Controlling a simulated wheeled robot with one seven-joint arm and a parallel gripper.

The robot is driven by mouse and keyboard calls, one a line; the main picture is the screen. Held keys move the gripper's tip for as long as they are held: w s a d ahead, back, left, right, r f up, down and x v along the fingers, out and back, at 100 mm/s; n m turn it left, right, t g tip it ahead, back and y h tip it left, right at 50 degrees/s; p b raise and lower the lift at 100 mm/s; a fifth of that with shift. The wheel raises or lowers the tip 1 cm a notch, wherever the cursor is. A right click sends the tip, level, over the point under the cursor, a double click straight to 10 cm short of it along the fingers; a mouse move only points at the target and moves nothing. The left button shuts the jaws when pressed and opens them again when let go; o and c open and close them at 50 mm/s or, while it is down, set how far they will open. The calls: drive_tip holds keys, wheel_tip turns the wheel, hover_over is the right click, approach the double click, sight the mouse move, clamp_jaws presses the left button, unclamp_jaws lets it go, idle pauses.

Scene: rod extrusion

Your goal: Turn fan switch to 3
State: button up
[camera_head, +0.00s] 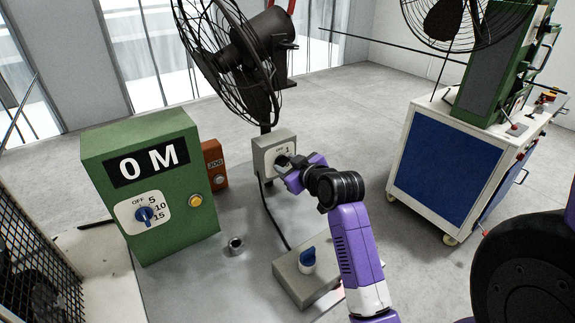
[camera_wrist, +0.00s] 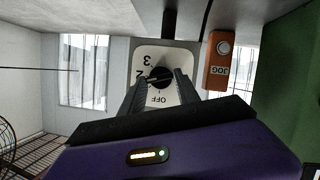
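The fan switch is a grey box (camera_head: 266,152) with a white dial plate, mounted below the black fan (camera_head: 255,50). My gripper (camera_head: 288,163) is at the front of the switch. In the wrist view its two fingers (camera_wrist: 161,80) are apart, one on each side of the knob. Contact with the knob cannot be made out. In the head view my gripper hides part of the dial.
A green box (camera_head: 150,225) with a blue dial stands left on the grey table (camera_head: 190,285). An orange box (camera_head: 215,165) is beside it, also visible in the wrist view (camera_wrist: 217,60). A grey box with a blue knob (camera_head: 307,262) lies in front. A blue-white cart (camera_head: 440,160) stands right.

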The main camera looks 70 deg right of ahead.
clamp_jaws()
drive_tip(key=shift+p, duration=0.35)
drive_tip(key=shift+r+m+y, duration=0.1)
drive_tip(key=shift+m+y, duration=0.2)
drive_tip(key=shift+m, duration=0.1)
drive_tip(key=m+p, duration=0.1)
drive_tip(key=m+t+y+p, duration=0.1)
drive_tip(key=shift+s+d+m+y, duration=0.15)
drive_tip(key=shift+d+m+y, duration=0.15)
drive_tip(key=shift+m, duration=0.1)
drive_tip(key=shift+s+d+m+t+y+p, duration=0.1)
drive_tip(key=shift+m+t+y+p, duration=0.5)
drive_tip(key=shift+m, duration=0.6)
drive_tip(key=shift+d+f+m+t+y, duration=0.1)
drive_tip(key=shift+f+m+t+y, duration=0.15)
drive_tip(key=shift+m+t+y, duration=0.7)
drive_tip(key=shift+m+g+h, duration=0.25)
drive_tip(key=shift+m, duration=0.1)
